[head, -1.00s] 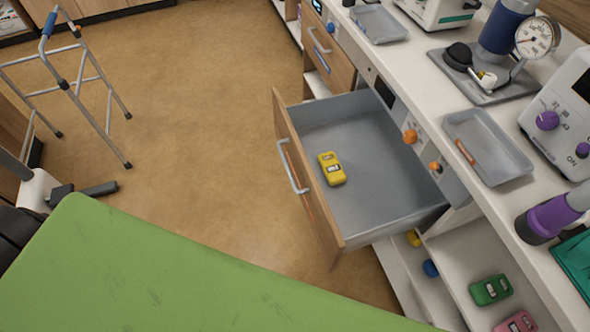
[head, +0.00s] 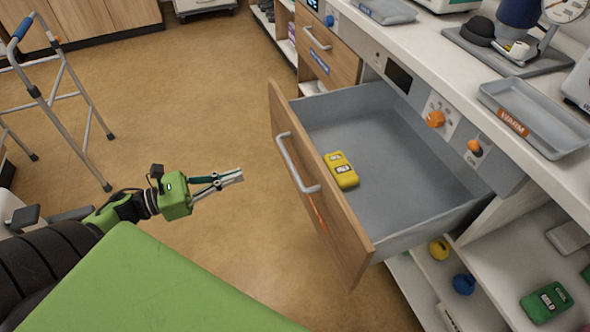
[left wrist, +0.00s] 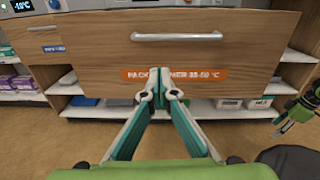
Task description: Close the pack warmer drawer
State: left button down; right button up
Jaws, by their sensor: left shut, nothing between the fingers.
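The pack warmer drawer (head: 325,205) stands pulled out from the counter, with a wooden front, a silver handle (head: 296,163) and a grey tray inside. A yellow pack (head: 341,170) lies in it. The left wrist view shows the drawer front (left wrist: 100,45) head-on, with its handle (left wrist: 177,37) above an orange label (left wrist: 200,74). My left gripper (head: 238,176) is shut and empty, to the left of the drawer front and apart from it in the head view.
The counter above holds a grey tray (head: 540,118) and a gauge on a stand. Open shelves below hold a green pack (head: 546,301) and other small items. A walker (head: 65,90) stands at the left. A green surface (head: 150,285) fills the near left. The floor before the drawer is clear.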

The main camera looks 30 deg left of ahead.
pick_arm(q)
jog(key=m, duration=0.1)
send_near(300, 158)
jog(key=x, duration=0.5)
jog(key=shift+w+d+r, duration=0.15)
jog(key=shift+w+d, duration=0.05)
jog(key=shift+w, duration=0.1)
jog(key=shift+w+d, duration=0.45)
jog(key=shift+w, duration=0.05)
pick_arm(e)
jog(key=shift+w+r, duration=0.35)
jog(key=shift+r, duration=0.05)
pick_arm(q)
jog(key=shift+d, duration=0.1)
